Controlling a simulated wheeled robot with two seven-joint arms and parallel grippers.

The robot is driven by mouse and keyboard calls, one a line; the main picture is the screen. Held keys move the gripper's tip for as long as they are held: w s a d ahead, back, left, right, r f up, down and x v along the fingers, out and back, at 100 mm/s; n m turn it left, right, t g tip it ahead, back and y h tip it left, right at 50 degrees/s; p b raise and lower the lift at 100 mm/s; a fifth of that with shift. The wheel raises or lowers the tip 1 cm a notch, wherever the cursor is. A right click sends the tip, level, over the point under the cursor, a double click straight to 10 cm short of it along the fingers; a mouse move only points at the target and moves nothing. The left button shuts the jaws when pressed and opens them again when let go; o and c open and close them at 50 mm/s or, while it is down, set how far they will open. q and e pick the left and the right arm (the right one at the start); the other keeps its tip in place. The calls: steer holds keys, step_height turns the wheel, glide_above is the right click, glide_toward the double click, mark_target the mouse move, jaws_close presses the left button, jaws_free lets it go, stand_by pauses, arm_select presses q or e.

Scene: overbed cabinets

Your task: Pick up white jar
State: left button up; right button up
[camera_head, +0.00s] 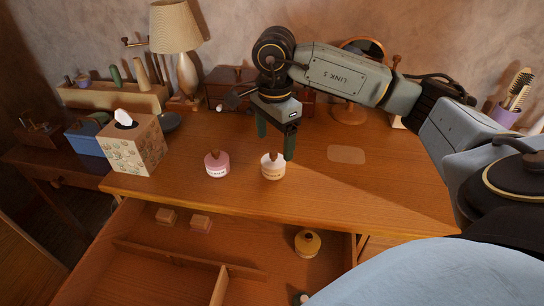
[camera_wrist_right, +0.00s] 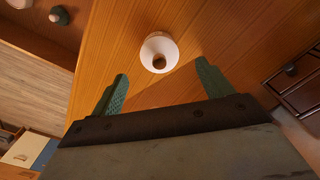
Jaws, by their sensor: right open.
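The white jar (camera_head: 272,167) stands upright on the wooden desk top near its front edge, with a brown knob on its lid. In the right wrist view the white jar (camera_wrist_right: 159,53) is seen from above, ahead of the fingers and roughly between their lines. My right gripper (camera_head: 276,141) hangs with its green fingers pointing down, just above and behind the jar. The right gripper's fingers (camera_wrist_right: 160,85) are spread wide with nothing between them. My left gripper is in neither view.
A pink jar (camera_head: 217,164) stands left of the white jar. A tissue box (camera_head: 133,143), a lamp (camera_head: 177,40) and a wooden chest (camera_head: 228,84) stand farther back. Below the front edge, an open drawer (camera_head: 150,255) holds a yellow jar (camera_head: 307,243) and small wooden blocks (camera_head: 200,223).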

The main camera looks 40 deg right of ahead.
mark_target(273, 157)
step_height(273, 157, down, 2)
steer(key=shift+f, duration=0.25)
step_height(273, 157, down, 4)
steer(key=shift+a+f+b, duration=0.1)
steer(key=shift+b, duration=0.75)
steer(key=shift+f, duration=0.4)
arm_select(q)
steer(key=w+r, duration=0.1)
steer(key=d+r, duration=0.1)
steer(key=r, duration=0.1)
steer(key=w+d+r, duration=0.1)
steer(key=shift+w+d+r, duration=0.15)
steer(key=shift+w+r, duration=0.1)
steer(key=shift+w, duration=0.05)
arm_select(e)
jaws_close()
